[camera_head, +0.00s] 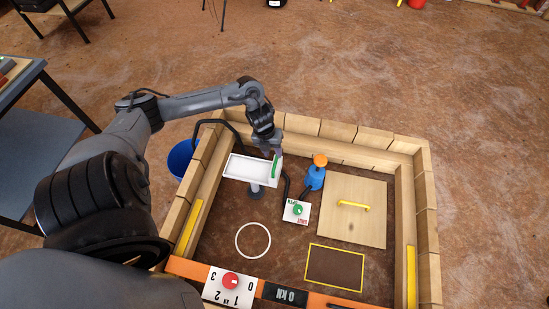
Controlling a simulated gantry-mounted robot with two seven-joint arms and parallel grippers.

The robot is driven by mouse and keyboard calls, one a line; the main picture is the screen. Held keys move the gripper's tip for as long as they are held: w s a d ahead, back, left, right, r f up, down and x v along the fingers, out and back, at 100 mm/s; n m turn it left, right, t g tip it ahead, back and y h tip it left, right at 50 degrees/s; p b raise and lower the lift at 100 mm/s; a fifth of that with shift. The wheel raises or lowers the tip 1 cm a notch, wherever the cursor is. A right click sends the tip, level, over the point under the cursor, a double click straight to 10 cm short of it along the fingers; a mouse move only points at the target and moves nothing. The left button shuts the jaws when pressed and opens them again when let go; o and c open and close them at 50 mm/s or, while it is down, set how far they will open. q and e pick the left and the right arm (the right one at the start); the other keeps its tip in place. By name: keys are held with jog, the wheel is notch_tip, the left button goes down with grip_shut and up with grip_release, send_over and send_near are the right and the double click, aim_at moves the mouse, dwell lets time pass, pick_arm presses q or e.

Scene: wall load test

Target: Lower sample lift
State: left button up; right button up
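A white rectangular tray (243,166) stands raised on a short post with a dark round base (255,194), inside the wooden-walled pit. It may be the sample lift. An upright green bar (275,166) shows at the tray's right end. My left gripper (268,153) points down close above the tray's right end, beside the green bar. Its fingers are too small and partly hidden, so I cannot tell whether they touch or hold the bar. My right gripper is out of view.
A blue bottle-like object with an orange top (315,174) stands right of the tray. A white plate with a green knob (297,210), a wooden lid with yellow handle (352,207) and a red dial (231,280) are nearby. Low wooden walls (426,205) enclose the pit.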

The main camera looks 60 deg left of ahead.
pick_arm(q)
jog(key=shift+w+d+f+b, duration=0.15)
jog(key=shift+f+b, duration=0.1)
jog(key=shift+f, duration=0.85)
jog(key=shift+w+d+f+b, duration=0.15)
jog(key=shift+f+b, duration=0.05)
jog(key=shift+f, duration=0.9)
jog(key=shift+c, duration=0.3)
grip_shut()
